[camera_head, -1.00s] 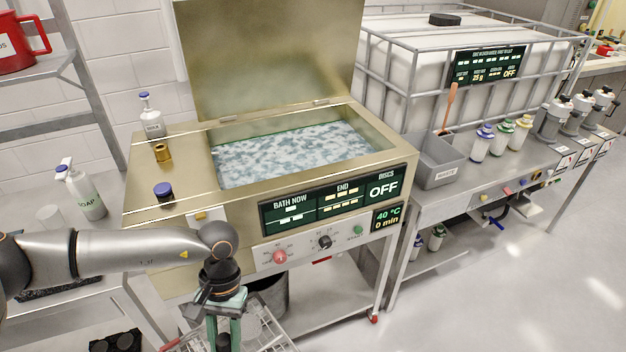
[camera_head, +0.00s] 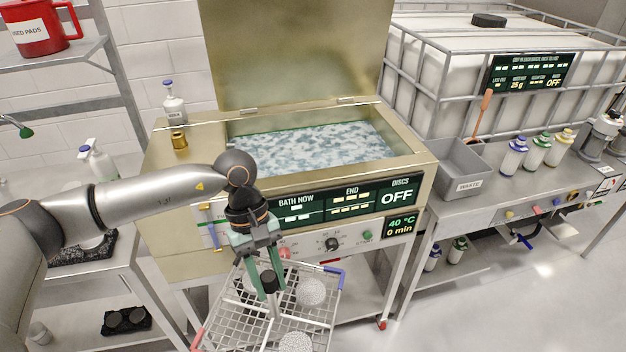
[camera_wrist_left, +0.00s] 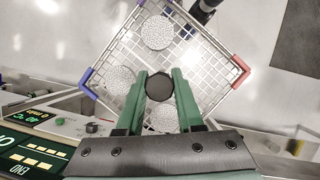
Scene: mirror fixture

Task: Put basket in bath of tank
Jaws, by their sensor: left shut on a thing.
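My left gripper (camera_head: 268,284) is shut on the black knob of the wire basket (camera_head: 326,308). The basket hangs in front of the tank (camera_head: 180,235), below its front panel, and holds several round grey discs. In the left wrist view the green fingers (camera_wrist_left: 158,95) grip the black knob at the basket's middle; the basket's grid (camera_wrist_left: 195,45) has red and blue corner pieces. The tank's lid (camera_head: 295,50) stands open, and its bath (camera_head: 310,145) holds pale, rippled liquid. My right gripper is not in view.
The tank's front rim and display panel (camera_head: 345,200) stand between basket and bath. A grey waste bin (camera_head: 462,172) and several bottles (camera_head: 538,150) are on the right bench. A brass piece (camera_head: 179,139) and a pump bottle (camera_head: 174,103) are at the tank's left.

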